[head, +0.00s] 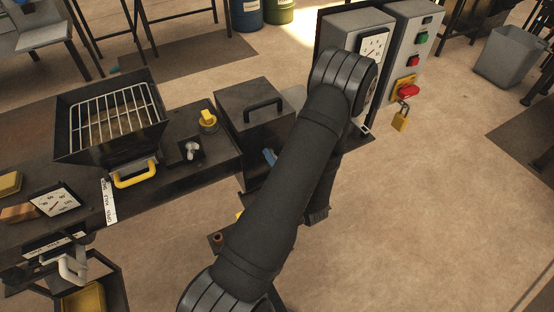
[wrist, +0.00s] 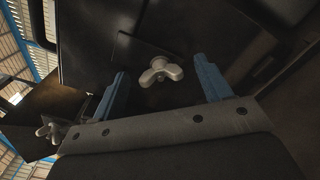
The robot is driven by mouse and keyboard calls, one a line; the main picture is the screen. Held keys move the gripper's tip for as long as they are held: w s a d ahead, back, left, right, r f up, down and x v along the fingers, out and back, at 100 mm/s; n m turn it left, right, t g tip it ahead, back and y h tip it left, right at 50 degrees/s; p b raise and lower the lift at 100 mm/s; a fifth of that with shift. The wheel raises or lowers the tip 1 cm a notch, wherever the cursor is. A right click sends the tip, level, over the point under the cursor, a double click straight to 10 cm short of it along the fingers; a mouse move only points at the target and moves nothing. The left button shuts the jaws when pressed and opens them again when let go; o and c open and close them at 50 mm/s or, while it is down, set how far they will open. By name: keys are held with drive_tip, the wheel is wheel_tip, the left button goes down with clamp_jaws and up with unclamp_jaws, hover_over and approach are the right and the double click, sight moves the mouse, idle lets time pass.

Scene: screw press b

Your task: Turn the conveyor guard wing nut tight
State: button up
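A pale metal wing nut (wrist: 160,72) sits on a dark flat face in the wrist view. My gripper (wrist: 162,68) is open, with one blue finger to the left of the nut and one to the right. Gaps show on both sides, so neither finger appears to touch it. In the head view my gripper (head: 270,157) shows only as a bit of blue finger beside the dark box with a black handle (head: 255,118); my arm hides the rest. I cannot make out this nut in the head view.
Another pale wing nut (head: 192,148) stands on the dark bench, near a yellow knob (head: 207,121) and a hopper with a wire grid (head: 110,115). A grey control cabinet (head: 408,60) with buttons and a padlock stands behind my arm. Open floor lies at right.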

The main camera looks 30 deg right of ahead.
drive_tip(key=shift+s, duration=0.1)
drive_tip(key=s, duration=1.7)
drive_tip(key=shift+s, duration=0.15)
idle(0.6)
drive_tip(key=w, duration=1.6)
drive_tip(key=shift+w, duration=0.15)
drive_tip(key=s, duration=1.6)
drive_tip(key=w+n, duration=0.8)
drive_tip(key=w, duration=0.9)
drive_tip(key=shift+a+n, duration=0.15)
drive_tip(key=shift+n, duration=0.25)
idle(0.3)
